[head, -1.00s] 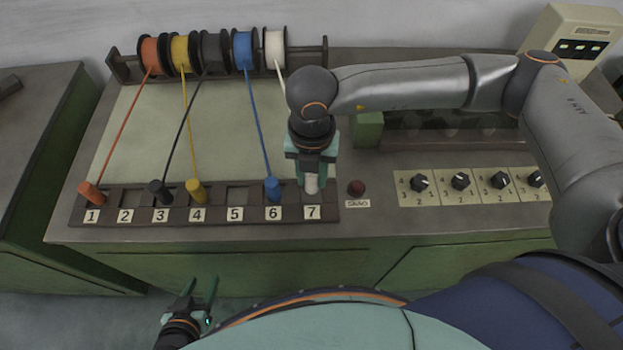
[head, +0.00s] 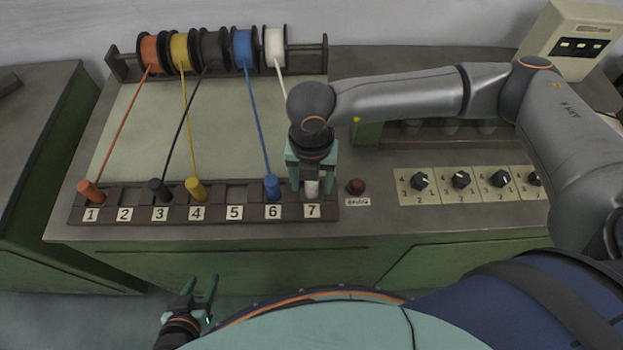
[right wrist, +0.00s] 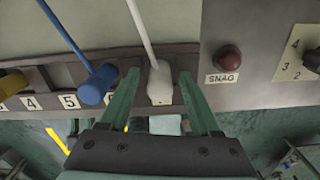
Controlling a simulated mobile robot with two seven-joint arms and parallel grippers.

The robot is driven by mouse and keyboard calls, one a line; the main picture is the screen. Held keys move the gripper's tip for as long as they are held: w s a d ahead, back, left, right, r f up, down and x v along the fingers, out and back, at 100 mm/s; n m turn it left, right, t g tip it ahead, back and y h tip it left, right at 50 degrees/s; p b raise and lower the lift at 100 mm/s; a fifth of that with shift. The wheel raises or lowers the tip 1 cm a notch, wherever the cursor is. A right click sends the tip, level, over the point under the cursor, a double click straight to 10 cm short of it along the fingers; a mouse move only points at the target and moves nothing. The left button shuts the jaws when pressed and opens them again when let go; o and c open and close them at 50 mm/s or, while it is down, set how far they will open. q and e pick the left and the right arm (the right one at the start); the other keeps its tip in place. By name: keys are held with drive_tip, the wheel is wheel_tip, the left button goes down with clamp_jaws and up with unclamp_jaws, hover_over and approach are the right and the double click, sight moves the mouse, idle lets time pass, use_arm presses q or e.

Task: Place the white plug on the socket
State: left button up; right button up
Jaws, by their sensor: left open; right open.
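The white plug (head: 312,188) stands at socket 7 of the dark socket strip (head: 137,214), above the label 7 (head: 312,211). Its white cord runs up to the white spool (head: 275,45). In the right wrist view the white plug (right wrist: 160,85) sits between the two fingers of my right gripper (right wrist: 158,88), with a gap on each side. My right gripper (head: 312,186) is open around the plug, apart from it. My left gripper (head: 200,288) is open and empty in front of the bench, low at the left.
Orange (head: 91,191), black (head: 160,190), yellow (head: 196,189) and blue (head: 272,187) plugs stand at sockets 1, 3, 4 and 6. Sockets 2 and 5 are empty. A red button (head: 356,187) and several knobs (head: 460,180) lie to the right of the strip.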

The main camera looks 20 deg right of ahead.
wheel_tip(320, 180, up, 12)
drive_tip(key=shift+r, duration=0.15)
idle(0.4)
